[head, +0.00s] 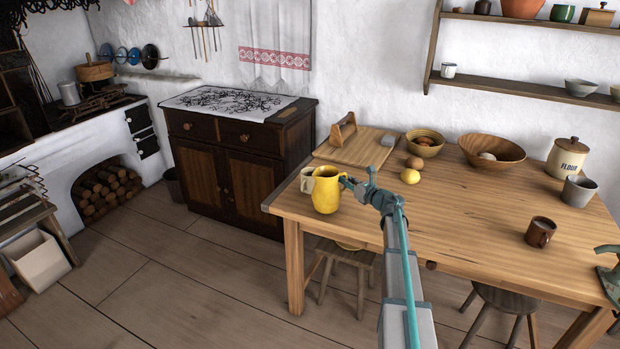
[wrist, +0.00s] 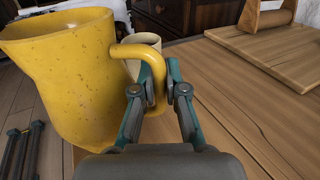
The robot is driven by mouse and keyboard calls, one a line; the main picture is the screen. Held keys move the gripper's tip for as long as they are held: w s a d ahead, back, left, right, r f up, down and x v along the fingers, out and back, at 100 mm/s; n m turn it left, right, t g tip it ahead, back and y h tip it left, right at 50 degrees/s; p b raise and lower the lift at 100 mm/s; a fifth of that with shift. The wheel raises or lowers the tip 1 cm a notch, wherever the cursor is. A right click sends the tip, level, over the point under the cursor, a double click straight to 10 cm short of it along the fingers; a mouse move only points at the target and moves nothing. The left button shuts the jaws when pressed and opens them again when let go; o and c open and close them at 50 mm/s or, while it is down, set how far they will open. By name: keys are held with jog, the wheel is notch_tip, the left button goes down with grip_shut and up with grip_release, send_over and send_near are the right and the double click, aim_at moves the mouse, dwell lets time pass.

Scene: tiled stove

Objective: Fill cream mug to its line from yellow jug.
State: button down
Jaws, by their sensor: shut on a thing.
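The yellow jug (head: 326,190) is at the left end of the wooden table in the head view and looks upright. My gripper (head: 346,182) is shut on its handle, on the jug's right side. In the wrist view the jug (wrist: 70,75) fills the left, and my gripper's fingers (wrist: 163,92) close on the handle. The cream mug (head: 307,180) stands just behind and left of the jug, partly hidden by it. In the wrist view only part of the mug (wrist: 148,40) shows behind the handle. Its line and the contents of both vessels are hidden.
A wooden board (head: 357,150) with a raised handle lies behind the jug. A yellow lemon (head: 410,176) and an egg (head: 415,163) sit to the right. A brown mug (head: 540,232) stands farther right. The table's left edge is close to the jug.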

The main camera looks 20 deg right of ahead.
jog(key=w+d+m+t+h+b, duration=0.1)
jog(key=w+d+m+h+b, duration=0.2)
jog(key=w+d, duration=0.7)
jog(key=d+h, duration=0.2)
jog(key=d, duration=0.2)
jog(key=shift+m, duration=0.4)
jog(key=shift+r, duration=0.25)
